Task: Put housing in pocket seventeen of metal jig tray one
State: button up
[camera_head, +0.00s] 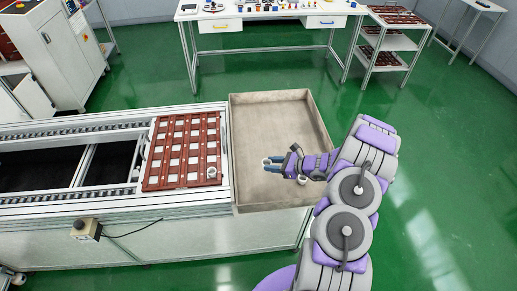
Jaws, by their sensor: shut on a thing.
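The metal jig tray (146,184) is a red-brown plate with rows of pale square pockets. It lies at the right end of the conveyor. A small round whitish housing (211,172) sits on the tray near its lower right corner. My gripper (266,177) points left above the beige bin, to the right of the tray. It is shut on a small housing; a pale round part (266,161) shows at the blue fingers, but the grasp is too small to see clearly. Another small pale round thing (303,179) shows beside the gripper. Pocket numbers cannot be read.
The beige open bin (322,120) adjoins the conveyor (90,210) end, and its upper part is empty. A control box (86,229) with a cable is on the conveyor's front. A workbench (240,13) and a shelf cart (385,58) stand at the back.

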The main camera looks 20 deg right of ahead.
jog(key=shift+w+d+r, duration=0.35)
jog(key=shift+d+r, duration=0.2)
jog(key=shift+d, duration=0.05)
jog(key=w+a+r+m+t+h, duration=0.1)
jog(key=w+a+r, duration=0.3)
jog(key=r, duration=0.5)
jog(key=w+a+r+m+t+h, duration=0.1)
jog(key=w+a+r+m+h, duration=0.15)
jog(key=w+r, duration=0.45)
jog(key=s+a+r+m+h, duration=0.1)
jog(key=s+a+r, duration=0.2)
jog(key=r, duration=0.6)
jog(key=s+a+r+m+t+h, duration=0.1)
jog(key=s+a+r, duration=0.2)
jog(key=a+r, duration=0.5)
jog(key=shift+r, duration=0.35)
